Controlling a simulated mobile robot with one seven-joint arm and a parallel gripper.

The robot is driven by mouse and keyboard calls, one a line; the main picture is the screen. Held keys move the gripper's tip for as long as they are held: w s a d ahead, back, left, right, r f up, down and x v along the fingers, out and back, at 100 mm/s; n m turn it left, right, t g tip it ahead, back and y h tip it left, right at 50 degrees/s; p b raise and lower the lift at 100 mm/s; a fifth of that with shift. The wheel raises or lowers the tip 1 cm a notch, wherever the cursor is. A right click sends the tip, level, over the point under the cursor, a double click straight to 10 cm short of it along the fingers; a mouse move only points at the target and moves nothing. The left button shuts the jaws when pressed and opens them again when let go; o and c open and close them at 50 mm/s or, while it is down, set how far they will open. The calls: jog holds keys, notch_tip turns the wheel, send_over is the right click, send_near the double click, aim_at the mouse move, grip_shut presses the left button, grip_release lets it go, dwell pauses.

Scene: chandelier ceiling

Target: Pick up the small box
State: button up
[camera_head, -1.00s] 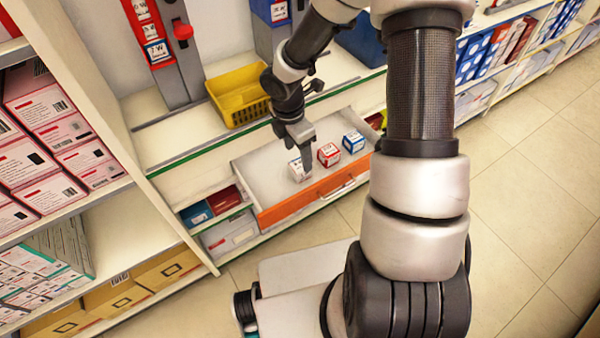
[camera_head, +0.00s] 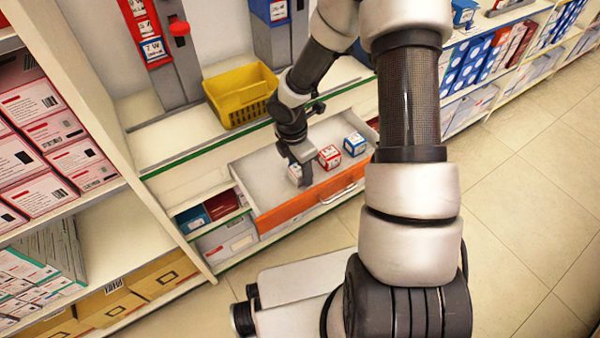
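An open drawer with an orange front (camera_head: 300,206) holds several small boxes. A white small box (camera_head: 296,174) is at the left, a red and white box (camera_head: 329,157) is in the middle, and a blue and white box (camera_head: 354,143) is at the right. My gripper (camera_head: 301,171) points down into the drawer at the leftmost white box and partly hides it. The fingers are too small and hidden to tell whether they are open or shut, or whether they touch the box.
A yellow basket (camera_head: 240,94) stands on the counter behind the drawer. Shelves with pink and white cartons (camera_head: 50,130) are close on the left. Blue and red boxes (camera_head: 208,211) sit in a cubby left of the drawer. Tiled floor (camera_head: 520,200) at the right is clear.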

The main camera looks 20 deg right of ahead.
jog(key=c, duration=0.7)
jog(key=shift+r, duration=0.1)
jog(key=shift+c, duration=0.2)
